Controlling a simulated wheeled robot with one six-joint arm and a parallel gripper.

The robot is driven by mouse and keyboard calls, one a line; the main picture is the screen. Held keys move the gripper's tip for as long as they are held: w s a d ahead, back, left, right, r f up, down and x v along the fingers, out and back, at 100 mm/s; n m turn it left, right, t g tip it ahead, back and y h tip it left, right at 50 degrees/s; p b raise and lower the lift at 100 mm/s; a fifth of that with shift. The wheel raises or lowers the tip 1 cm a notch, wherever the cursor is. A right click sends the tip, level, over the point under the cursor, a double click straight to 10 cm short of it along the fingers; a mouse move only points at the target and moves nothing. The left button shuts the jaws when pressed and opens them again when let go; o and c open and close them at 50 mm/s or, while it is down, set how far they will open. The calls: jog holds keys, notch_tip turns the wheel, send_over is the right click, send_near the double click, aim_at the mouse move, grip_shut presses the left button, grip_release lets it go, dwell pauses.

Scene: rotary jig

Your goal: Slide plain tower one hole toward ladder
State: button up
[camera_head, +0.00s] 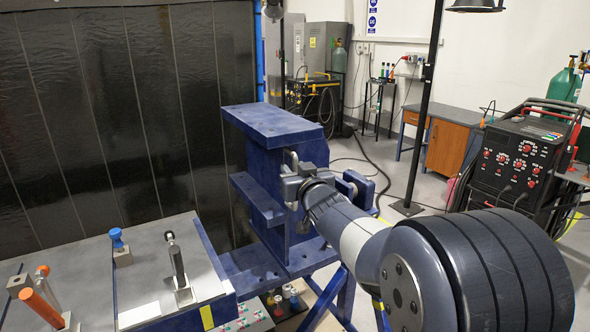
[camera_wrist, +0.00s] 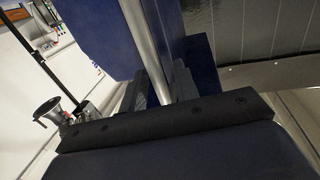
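A blue steel upright (camera_head: 268,190) with a flat top plate and side ledges stands at the centre of the head view; I cannot tell whether it is the plain tower or the ladder. My gripper (camera_head: 292,180) is at its right side, by a grey metal fitting, and its fingertips are largely hidden there. In the wrist view, a silver rod (camera_wrist: 146,45) runs down between grey finger-like parts, with blue steel (camera_wrist: 100,35) beside it. I cannot tell whether the fingers touch the rod. No hole row is clear.
A grey-topped blue bench (camera_head: 140,270) at lower left carries an orange-handled piece (camera_head: 38,305), a blue-knobbed piece (camera_head: 117,240) and a black-handled clamp (camera_head: 178,265). A dark curtain (camera_head: 110,110) hangs behind. A welding machine (camera_head: 515,165) stands right; cables lie on the floor.

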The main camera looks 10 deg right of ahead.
jog(key=shift+c, duration=0.3)
grip_shut()
dwell(0.3)
